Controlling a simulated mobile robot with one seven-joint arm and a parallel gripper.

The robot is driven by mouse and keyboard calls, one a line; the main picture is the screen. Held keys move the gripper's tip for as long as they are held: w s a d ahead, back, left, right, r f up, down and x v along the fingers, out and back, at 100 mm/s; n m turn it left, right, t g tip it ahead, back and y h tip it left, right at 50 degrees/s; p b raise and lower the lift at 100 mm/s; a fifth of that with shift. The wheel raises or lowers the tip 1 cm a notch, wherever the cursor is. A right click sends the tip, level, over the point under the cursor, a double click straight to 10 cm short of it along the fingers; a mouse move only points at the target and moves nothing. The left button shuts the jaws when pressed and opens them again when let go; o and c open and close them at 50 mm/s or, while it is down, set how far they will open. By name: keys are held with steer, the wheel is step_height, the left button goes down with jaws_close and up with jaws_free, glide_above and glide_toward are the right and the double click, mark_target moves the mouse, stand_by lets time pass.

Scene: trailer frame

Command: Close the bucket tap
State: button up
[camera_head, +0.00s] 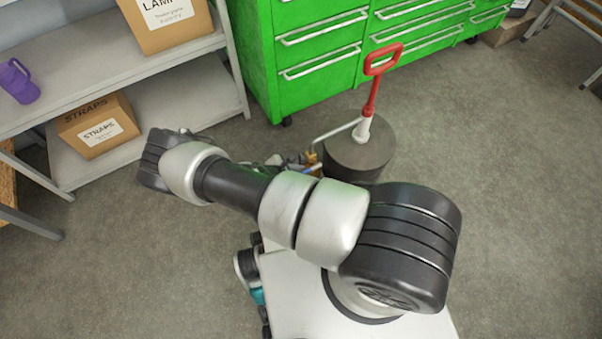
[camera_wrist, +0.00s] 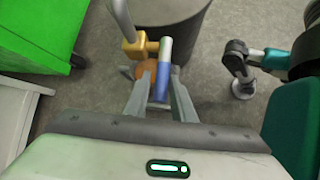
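The bucket is a dark grey drum (camera_head: 350,158); its side also shows at the top of the wrist view (camera_wrist: 185,12). In the wrist view a brass-yellow tap body (camera_wrist: 138,47) sits just below the bucket. Its lever (camera_wrist: 163,68), white above and blue below, runs up and down in the picture. My gripper (camera_wrist: 162,78) has one finger on each side of the lever, near its blue part. The fingers are apart, but I cannot tell whether they touch the lever.
A red-handled tool (camera_head: 372,90) stands on the bucket. A green drawer cabinet (camera_head: 290,60) is behind it. Grey shelves (camera_head: 180,100) at left hold boxes and a purple jug (camera_head: 18,82). Bare floor (camera_head: 520,200) lies at right. A bent metal pipe (camera_wrist: 122,18) rises beside the tap.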

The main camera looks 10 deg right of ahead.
steer(key=shift+o, duration=0.9)
steer(key=shift+s, duration=0.1)
steer(key=p+v, duration=0.4)
steer(key=v, duration=1.3)
steer(key=shift+r, duration=0.2)
steer(key=shift+a, duration=0.1)
